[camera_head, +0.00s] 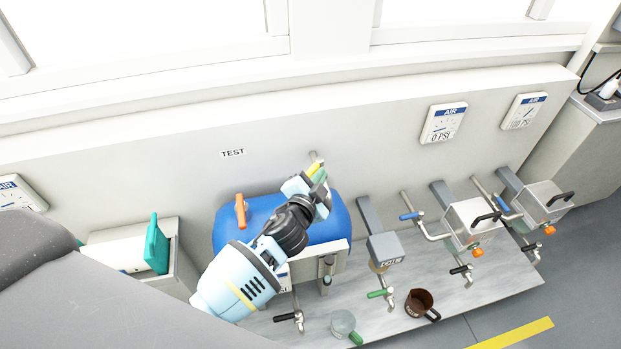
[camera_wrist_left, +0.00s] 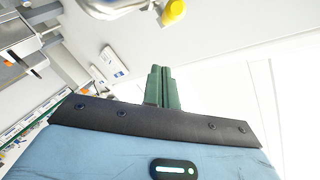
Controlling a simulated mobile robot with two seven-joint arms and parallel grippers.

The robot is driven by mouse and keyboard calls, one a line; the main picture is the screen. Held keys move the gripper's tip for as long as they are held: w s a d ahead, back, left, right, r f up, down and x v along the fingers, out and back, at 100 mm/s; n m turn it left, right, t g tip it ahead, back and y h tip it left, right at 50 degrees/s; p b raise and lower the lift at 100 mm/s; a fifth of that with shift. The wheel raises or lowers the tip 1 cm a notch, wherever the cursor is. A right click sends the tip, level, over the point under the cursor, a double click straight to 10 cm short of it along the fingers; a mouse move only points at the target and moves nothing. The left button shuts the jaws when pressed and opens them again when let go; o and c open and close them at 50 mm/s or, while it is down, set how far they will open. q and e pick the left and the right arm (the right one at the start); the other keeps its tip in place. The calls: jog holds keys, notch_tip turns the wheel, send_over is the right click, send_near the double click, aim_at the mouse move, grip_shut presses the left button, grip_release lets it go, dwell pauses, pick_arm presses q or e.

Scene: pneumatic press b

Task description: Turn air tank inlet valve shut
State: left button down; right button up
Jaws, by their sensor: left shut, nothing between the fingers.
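The blue air tank (camera_head: 343,224) lies on the bench against the wall, partly hidden behind my left arm. An orange handle (camera_head: 240,210) stands upright at its left end. A valve with a yellow handle (camera_head: 314,169) sits on a pipe at the wall above the tank; it also shows at the top of the left wrist view (camera_wrist_left: 173,12). No label tells which is the inlet valve. My left gripper (camera_head: 320,177) is beside the yellow handle. In the left wrist view its green fingers (camera_wrist_left: 163,86) are shut and empty, apart from the handle. My right gripper is out of view.
A grey bench (camera_head: 460,305) holds taps, a brown mug (camera_head: 420,303) and a clear cup (camera_head: 344,323). Two metal boxes with black handles stand to the right. Air gauges (camera_head: 444,123) and a TEST label (camera_head: 233,153) are on the wall. A teal handle (camera_head: 156,245) is at left.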

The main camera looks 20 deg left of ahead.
aim_at(313, 170)
pick_arm(q)
jog(key=a+f, duration=0.1)
jog(key=w+a+f, duration=0.1)
jog(key=f, duration=0.1)
jog(key=shift+w+a, duration=0.25)
jog(key=shift+a, duration=0.15)
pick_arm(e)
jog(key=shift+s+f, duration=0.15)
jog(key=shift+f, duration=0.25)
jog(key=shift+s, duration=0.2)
pick_arm(q)
jog(key=shift+a, duration=0.15)
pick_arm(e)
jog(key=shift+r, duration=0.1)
